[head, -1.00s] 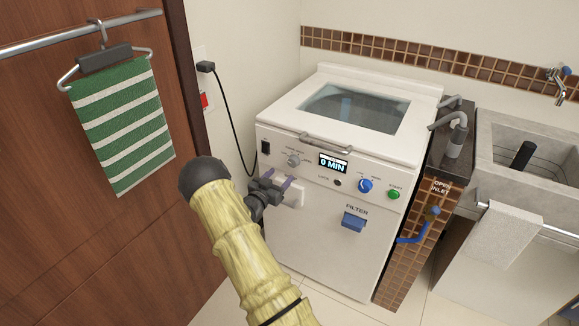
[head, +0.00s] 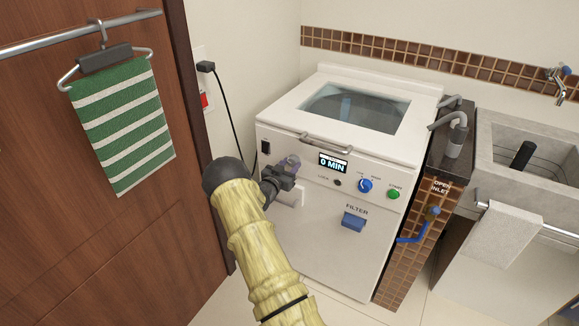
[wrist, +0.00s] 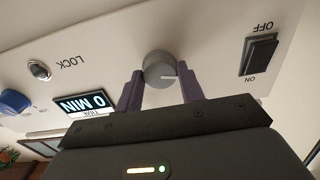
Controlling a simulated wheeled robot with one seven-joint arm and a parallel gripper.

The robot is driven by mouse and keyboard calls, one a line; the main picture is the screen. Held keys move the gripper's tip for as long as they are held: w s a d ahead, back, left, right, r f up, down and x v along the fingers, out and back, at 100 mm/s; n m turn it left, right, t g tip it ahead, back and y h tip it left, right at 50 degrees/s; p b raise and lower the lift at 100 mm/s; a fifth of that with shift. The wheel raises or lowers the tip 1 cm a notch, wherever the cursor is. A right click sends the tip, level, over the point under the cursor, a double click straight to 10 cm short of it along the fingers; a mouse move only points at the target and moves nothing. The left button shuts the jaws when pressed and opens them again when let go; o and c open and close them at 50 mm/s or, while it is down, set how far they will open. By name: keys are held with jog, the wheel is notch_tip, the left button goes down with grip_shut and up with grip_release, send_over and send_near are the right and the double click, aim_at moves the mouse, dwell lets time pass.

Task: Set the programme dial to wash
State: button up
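A grey round dial (wrist: 158,69) with a white pointer line sits on the washer's front panel. In the wrist view, which shows the panel upside down, the pointer line points right. My gripper (wrist: 160,84) has its two purple fingers apart, one on each side of this dial; contact is not clear. In the head view my gripper (head: 288,168) covers the dial and most of its lettering, so the wash mark cannot be read. The display (head: 333,163) reads 0 MIN.
A lid handle (head: 325,143) juts out above. A blue filter latch (head: 353,221) lies below.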

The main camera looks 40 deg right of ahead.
jog(key=shift+f+m+b, duration=0.1)
jog(key=shift+m+b, duration=0.3)
jog(key=shift+b, duration=0.2)
jog(key=shift+c, duration=0.4)
jog(key=shift+o, duration=0.2)
jog(key=m+b, duration=0.3)
jog(key=b, duration=0.1)
jog(key=shift+f, duration=0.2)
jog(key=m+b, duration=0.5)
jog(key=b, duration=0.1)
jog(key=shift+m, duration=0.4)
jog(key=shift+c, duration=0.2)
jog(key=shift+o, duration=0.2)
jog(key=m+b, duration=0.3)
jog(key=b, duration=0.2)
jog(key=shift+a+f+m, duration=0.1)
jog(key=shift+m, duration=0.2)
jog(key=m+b, duration=0.3)
jog(key=b, duration=0.2)
jog(key=shift+m, duration=0.3)
jog(key=shift+c, duration=0.2)
jog(key=m+b, duration=0.2)
jog(key=b, duration=0.1)
jog(key=shift+r+m+b, duration=0.25)
jog(key=shift+m+b, duration=0.2)
jog(key=shift+m, duration=0.05)
